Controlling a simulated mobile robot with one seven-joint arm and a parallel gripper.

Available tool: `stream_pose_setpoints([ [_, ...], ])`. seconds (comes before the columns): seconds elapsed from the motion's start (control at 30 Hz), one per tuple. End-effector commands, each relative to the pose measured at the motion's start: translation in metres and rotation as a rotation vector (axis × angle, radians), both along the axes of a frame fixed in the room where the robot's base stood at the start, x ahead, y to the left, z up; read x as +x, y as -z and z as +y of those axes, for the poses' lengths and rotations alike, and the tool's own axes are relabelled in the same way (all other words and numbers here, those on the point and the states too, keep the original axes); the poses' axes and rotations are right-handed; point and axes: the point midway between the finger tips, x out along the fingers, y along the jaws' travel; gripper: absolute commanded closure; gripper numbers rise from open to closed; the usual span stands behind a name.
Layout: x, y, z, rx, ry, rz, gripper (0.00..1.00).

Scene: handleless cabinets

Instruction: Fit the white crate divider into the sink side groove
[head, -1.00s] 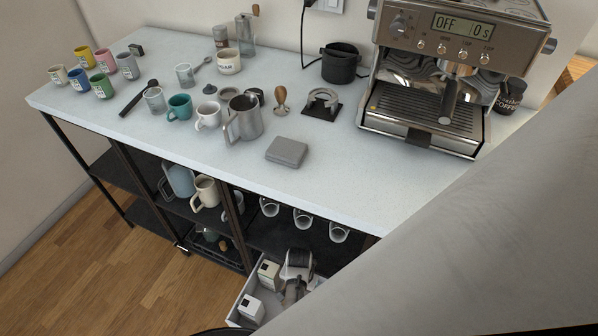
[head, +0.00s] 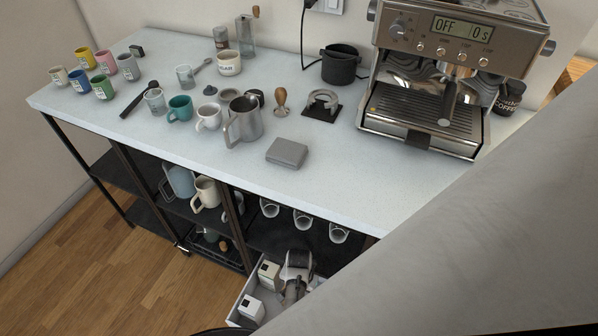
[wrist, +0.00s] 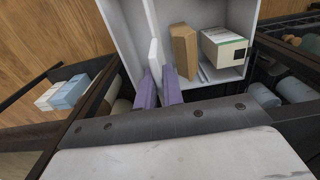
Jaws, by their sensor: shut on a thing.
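The white divider (wrist: 153,52) is a thin flat panel in the wrist view. It stands on edge inside a white crate-like drawer (wrist: 251,18). My gripper (wrist: 159,84) has purple-grey fingers, shut on the near end of the divider. In the head view my gripper (head: 294,286) is low over the pulled-out drawer (head: 238,298), below the counter. The divider cannot be made out there. I cannot tell which groove is the sink side one, or whether the divider's edges sit in any groove. No sink is in view.
In the drawer, right of the divider, are a brown box (wrist: 184,50) and a white-green box (wrist: 222,48). The head view shows the counter (head: 200,165) with mugs, a steel pitcher (head: 243,122) and an espresso machine (head: 430,75). Dark shelf posts flank the drawer.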

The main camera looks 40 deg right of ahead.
Motion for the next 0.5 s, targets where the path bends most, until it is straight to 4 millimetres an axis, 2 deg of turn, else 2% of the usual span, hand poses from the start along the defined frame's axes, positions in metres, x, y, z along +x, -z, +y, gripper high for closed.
stream_pose_setpoints([
  [0.5,0.000,0.012,0.000,0.000,0.000,0.000,1.00],
])
